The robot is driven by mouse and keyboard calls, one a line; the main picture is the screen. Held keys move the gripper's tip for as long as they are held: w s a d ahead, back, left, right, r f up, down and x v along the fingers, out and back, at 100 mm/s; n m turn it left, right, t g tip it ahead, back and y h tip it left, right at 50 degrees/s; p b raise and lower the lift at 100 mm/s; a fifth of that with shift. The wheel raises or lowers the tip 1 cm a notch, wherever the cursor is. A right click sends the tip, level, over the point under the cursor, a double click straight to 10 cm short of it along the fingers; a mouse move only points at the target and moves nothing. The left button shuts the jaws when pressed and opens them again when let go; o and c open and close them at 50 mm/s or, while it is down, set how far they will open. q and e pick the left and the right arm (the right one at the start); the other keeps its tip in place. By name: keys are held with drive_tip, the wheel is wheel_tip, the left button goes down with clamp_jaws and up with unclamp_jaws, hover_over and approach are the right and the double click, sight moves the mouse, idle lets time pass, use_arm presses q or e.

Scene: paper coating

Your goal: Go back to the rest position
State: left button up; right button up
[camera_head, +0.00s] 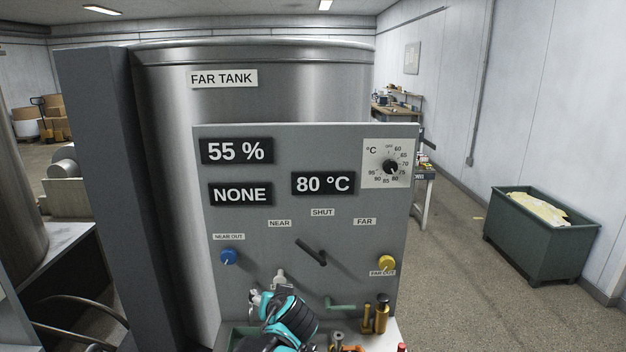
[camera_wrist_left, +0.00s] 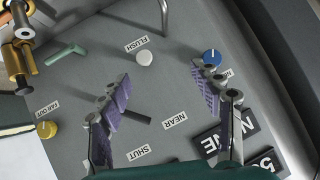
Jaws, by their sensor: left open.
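My left gripper (camera_wrist_left: 160,80) is open and empty in the left wrist view, its purple-padded fingers spread in front of the grey control panel (camera_wrist_left: 85,95). The teal and black wrist of my left arm shows low in the head view (camera_head: 290,315), in front of the panel's lower part. The black selector lever (camera_head: 311,252) sits below the SHUT label; it is partly behind a finger in the wrist view (camera_wrist_left: 137,119). The white knob by the FLUSH label (camera_wrist_left: 145,58) lies beyond the gap between the fingers. My right gripper is not in view.
The panel stands before the steel FAR TANK (camera_head: 300,95). It has a blue knob (camera_head: 228,257), a yellow knob (camera_head: 386,263), a temperature dial (camera_head: 390,167) and a green handle (camera_head: 341,306). Brass fittings (camera_head: 380,318) stand at lower right. A green bin (camera_head: 540,238) is on the floor at right.

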use_arm(q)
drive_tip(key=s+a+f+g+h, duration=0.1)
drive_tip(key=s+a+f, duration=0.1)
drive_tip(key=s, duration=0.7)
drive_tip(key=s+a+f+g+h, duration=0.1)
drive_tip(key=s+a+f, duration=0.2)
drive_tip(key=s, duration=0.6)
drive_tip(key=s+a+f+g+h, duration=0.1)
drive_tip(key=s+a+f, duration=0.2)
drive_tip(key=s, duration=0.6)
wheel_tip(320, 180, down, 2)
drive_tip(key=shift+f+g+h, duration=0.1)
drive_tip(key=shift+g+h, duration=0.3)
